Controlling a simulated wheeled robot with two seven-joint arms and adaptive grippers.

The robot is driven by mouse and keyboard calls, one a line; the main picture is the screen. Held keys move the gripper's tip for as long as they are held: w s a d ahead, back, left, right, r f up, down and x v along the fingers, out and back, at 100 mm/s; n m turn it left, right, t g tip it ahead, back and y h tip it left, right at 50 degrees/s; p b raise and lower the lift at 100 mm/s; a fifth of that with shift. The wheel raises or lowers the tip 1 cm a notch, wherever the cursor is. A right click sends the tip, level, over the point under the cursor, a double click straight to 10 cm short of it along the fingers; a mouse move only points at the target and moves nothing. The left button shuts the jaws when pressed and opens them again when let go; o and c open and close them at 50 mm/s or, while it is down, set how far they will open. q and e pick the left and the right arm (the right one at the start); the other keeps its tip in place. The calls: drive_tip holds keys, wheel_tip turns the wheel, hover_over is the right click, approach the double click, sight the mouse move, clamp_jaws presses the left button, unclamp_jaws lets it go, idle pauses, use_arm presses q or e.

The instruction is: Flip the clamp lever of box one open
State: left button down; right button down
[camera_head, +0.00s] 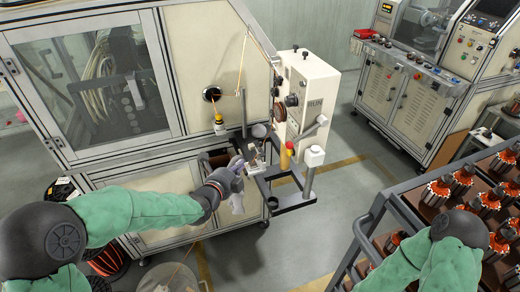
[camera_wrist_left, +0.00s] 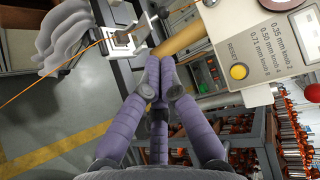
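A small metal clamp-like fixture (camera_head: 256,167) sits on the dark stand in front of the winding machine. In the left wrist view the fixture (camera_wrist_left: 126,40) is pale, with a wire running to it. I see no label naming box one, and its lever is not clearly distinguishable. My left gripper (camera_head: 240,165) is just left of the fixture; in the left wrist view its purple fingertips (camera_wrist_left: 157,78) meet below and right of the fixture, apart from it. They look shut, with nothing visible between them. My right arm is at lower right; its gripper is out of view.
A yellow cylinder (camera_wrist_left: 183,36) is close right of my fingers. A rack (camera_head: 372,215) of armatures stands right.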

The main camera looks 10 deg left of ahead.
use_arm(q)
drive_tip(key=x, duration=1.3)
drive_tip(key=shift+w+f, duration=0.2)
